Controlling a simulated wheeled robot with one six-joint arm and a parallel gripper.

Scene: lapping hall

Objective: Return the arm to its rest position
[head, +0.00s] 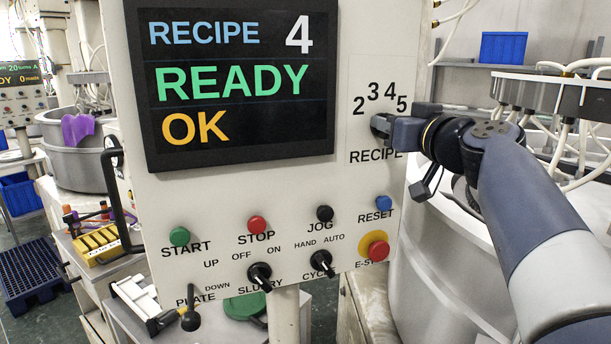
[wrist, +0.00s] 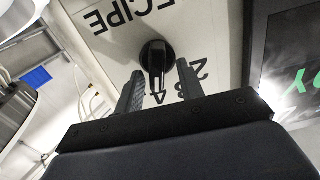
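My arm reaches in from the right in the head view, and my gripper (head: 390,127) is at the recipe knob on the panel's right side. In the wrist view my gripper (wrist: 160,70) is open, with one finger on each side of the black recipe knob (wrist: 155,55). Gaps show between the fingers and the knob. In the head view the gripper mostly hides the knob. The panel display (head: 240,85) reads RECIPE 4, READY, OK.
A lapping machine (head: 555,95) with hoses stands close at right. A blue bin (head: 503,47) sits on a shelf behind. A grey tub (head: 85,150) stands at left.

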